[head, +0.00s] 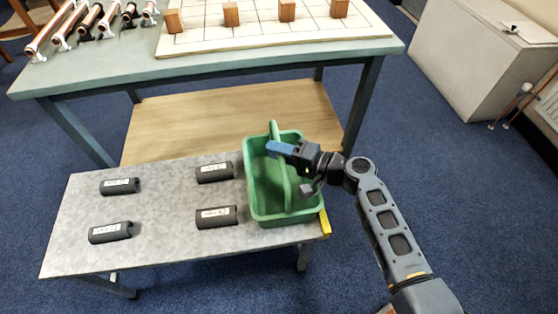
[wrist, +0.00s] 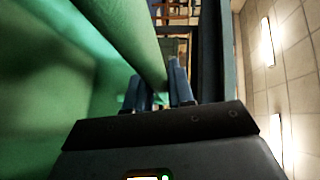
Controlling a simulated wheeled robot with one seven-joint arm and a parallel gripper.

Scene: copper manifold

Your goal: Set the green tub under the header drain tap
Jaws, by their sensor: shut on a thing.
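The green tub (head: 258,205) stands at the right end of the low grey bench in the head view. It has a raised handle (head: 284,178) running lengthwise across its middle. My gripper (head: 279,149) reaches in from the right and is shut on the handle near its far end. In the wrist view the green handle (wrist: 125,35) runs down to the fingers (wrist: 157,88), and the tub's green wall fills the left side. The tub appears to rest on the bench.
Several black labelled sleeves (head: 215,172) lie on the grey bench (head: 160,205) left of the tub. A yellow strip (head: 325,222) marks its right edge. Behind stands a larger table (head: 130,70) with copper pipe pieces (head: 90,25) and wooden blocks.

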